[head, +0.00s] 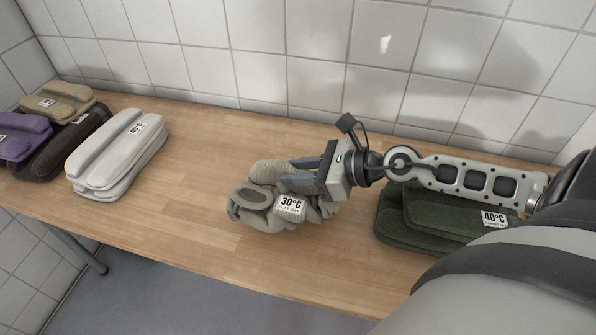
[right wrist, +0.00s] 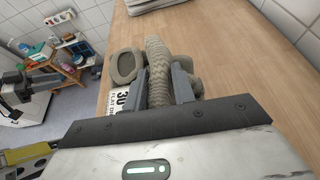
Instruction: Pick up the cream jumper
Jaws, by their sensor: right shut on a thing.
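The cream jumper (head: 255,215) is a knitted, greyish-beige bundle with a rolled part on top and a white "30°C" label facing front. It is at the middle of the wooden table, and I cannot tell whether it touches the top or is slightly raised. My right gripper (head: 290,172) reaches it from the right and is shut on its knitted roll. In the right wrist view the roll (right wrist: 157,50) runs between the two fingers, with a looped part (right wrist: 126,66) beside it.
A dark green folded garment (head: 405,225) labelled 40°C lies under my right forearm. White folded garments (head: 115,160), a purple one (head: 20,140), a dark brown one (head: 70,145) and a tan one (head: 65,98) lie at the left. The wooden table (head: 195,170) is clear between.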

